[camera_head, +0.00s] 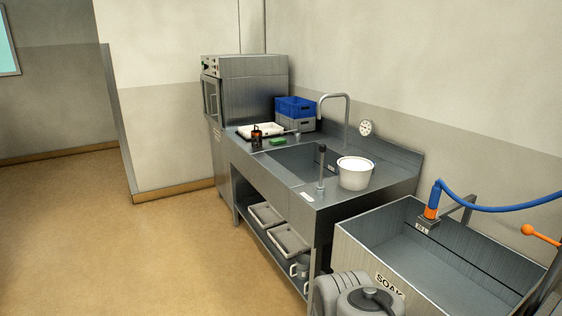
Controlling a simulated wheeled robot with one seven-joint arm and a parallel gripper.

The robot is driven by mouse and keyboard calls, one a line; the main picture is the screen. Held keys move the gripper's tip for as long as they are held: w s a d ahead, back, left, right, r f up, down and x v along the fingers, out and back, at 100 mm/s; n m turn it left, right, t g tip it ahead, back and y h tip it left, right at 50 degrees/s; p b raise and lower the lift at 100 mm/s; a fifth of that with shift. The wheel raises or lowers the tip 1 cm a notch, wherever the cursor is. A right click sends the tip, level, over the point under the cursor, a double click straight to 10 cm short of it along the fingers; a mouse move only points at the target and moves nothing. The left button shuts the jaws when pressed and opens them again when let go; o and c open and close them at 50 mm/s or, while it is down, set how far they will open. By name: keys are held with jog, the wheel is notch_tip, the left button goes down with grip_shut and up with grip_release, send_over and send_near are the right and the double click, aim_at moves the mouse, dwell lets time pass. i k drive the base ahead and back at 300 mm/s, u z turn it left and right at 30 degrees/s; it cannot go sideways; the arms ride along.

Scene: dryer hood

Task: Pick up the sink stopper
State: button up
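I cannot identify the sink stopper with certainty. An upright metal rod with a black knob (321,170) stands at the near right of the sink basin (290,163), in front of a white bucket (355,174); it may be the stopper, but I cannot tell. The basin's floor is partly hidden by its front edge, the rod and the bucket. My gripper is not in view.
A steel soak tank (365,232) stands at the lower right, with a blue hose (510,207) above it. Blue and grey crates (296,107), a white tray (262,130) and a brown bottle (256,138) are at the counter's far end. Open floor (150,250) lies left.

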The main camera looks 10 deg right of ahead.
aim_at(322, 148)
jog(key=u, duration=0.4)
jog(key=i, duration=2.35)
jog(key=z, duration=0.15)
